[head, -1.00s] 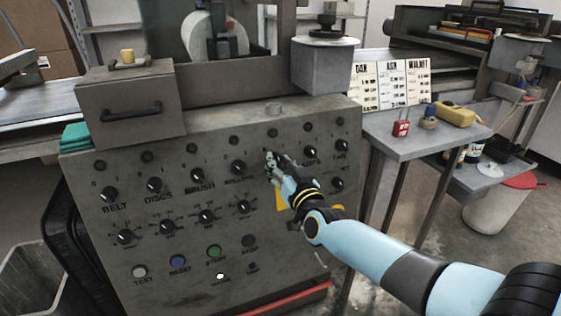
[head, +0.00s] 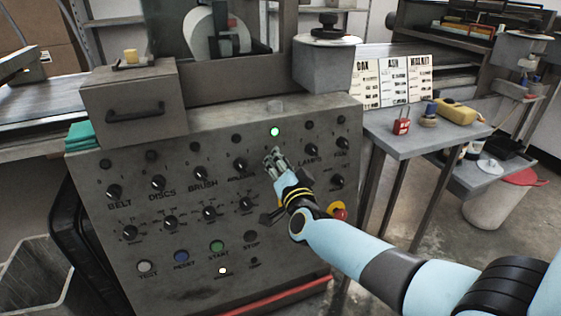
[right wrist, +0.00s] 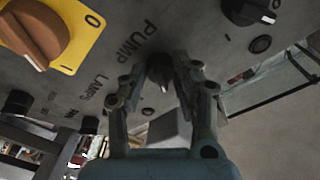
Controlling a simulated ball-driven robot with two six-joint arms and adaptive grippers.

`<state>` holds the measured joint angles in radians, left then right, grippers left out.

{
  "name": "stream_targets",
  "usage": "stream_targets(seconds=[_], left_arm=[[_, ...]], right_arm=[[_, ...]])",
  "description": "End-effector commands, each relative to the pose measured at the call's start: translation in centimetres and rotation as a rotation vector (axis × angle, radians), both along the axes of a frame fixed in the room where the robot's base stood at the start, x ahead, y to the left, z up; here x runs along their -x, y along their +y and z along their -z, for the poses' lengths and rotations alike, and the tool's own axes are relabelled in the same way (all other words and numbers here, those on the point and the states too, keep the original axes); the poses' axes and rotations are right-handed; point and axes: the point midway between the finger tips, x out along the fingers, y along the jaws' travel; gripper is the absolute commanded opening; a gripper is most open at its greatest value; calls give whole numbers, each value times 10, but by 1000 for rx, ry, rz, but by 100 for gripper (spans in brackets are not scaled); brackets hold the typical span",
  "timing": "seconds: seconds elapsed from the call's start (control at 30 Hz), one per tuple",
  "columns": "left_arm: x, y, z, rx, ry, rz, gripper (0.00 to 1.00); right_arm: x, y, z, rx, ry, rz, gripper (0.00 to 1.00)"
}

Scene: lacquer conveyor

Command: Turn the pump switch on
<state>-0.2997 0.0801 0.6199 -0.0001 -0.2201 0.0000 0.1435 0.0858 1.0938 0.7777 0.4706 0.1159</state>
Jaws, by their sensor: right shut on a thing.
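The pump switch (right wrist: 160,72) is a small dark knob beside the PUMP label in the right wrist view. My right gripper (right wrist: 160,85) has its fingers on both sides of the knob and is shut on it. In the head view the right gripper (head: 274,160) covers the pump switch, between the rollers knob and the LAMPS knob. A lamp (head: 275,132) just above it glows green. The switch sits on the grey control panel (head: 130,285). My left gripper is not in view.
Several other knobs, such as the lamps knob (head: 311,150), surround the switch. A red emergency button (head: 338,212) sits at the panel's right. A side table (head: 410,143) with a red padlock (head: 401,126) stands to the right.

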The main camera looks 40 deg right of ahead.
Motion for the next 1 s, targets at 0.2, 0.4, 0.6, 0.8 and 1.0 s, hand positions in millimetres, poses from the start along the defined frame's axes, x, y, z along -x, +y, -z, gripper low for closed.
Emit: stream_targets(seconds=[0.2, 0.4, 0.6, 0.8, 1.0], left_arm=[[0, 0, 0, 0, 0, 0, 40], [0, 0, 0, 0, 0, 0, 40], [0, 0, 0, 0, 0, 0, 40], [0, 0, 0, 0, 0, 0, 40], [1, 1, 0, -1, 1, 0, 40]], right_arm=[[1, 1, 1, -12, -1, 2, 0], [1, 1, 2, -13, 0, 1, 0], [0, 0, 1, -11, -1, 1, 50], [0, 0, 1, -11, -2, 2, 52], [10, 4, 1, -11, -1, 1, 52]])
